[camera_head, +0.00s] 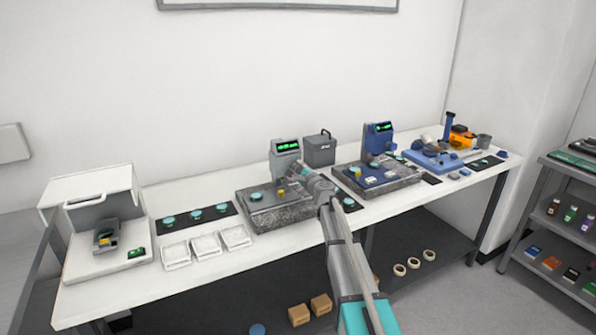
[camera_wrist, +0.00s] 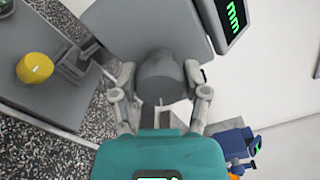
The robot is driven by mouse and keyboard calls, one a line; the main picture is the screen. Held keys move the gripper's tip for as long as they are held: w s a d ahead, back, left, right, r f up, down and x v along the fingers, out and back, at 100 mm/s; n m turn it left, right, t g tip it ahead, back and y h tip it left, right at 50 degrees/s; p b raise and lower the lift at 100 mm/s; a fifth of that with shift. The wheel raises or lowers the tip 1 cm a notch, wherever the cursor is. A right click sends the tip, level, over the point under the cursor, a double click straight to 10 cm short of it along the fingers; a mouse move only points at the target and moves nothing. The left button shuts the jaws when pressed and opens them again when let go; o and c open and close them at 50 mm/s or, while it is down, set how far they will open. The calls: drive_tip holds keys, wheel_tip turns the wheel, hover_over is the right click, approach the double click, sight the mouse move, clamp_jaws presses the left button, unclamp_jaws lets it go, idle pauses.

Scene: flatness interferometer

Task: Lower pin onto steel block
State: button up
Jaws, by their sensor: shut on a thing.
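My gripper (camera_wrist: 163,88) is shut on a round grey knob (camera_wrist: 160,72) on the side of the grey gauge (camera_wrist: 125,28), with one finger on each side of it. In the head view the gauge (camera_head: 284,152) with its green display stands on a speckled granite plate (camera_head: 275,217), and my gripper (camera_head: 309,180) is at its right side. A yellow piece (camera_wrist: 34,68) sits on a grey surface beside the gauge, and also shows in the head view (camera_head: 281,192). A small dark block (camera_wrist: 72,64) is next to it. I cannot make out the pin or its contact with the steel block.
A blue gauge (camera_head: 378,138) on a second granite plate (camera_head: 395,186) stands to the right. A grey box (camera_head: 319,151) is behind my gripper. White trays (camera_head: 205,245), a dark mat with teal discs (camera_head: 170,222) and a white cabinet (camera_head: 95,215) are to the left.

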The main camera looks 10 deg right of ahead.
drive_tip(key=n, duration=0.4)
drive_tip(key=shift+f+n, duration=0.1)
drive_tip(key=shift+n, duration=2.2)
drive_tip(key=o, duration=1.2)
drive_tip(key=shift+c, duration=0.2)
drive_tip(key=v, duration=1.2)
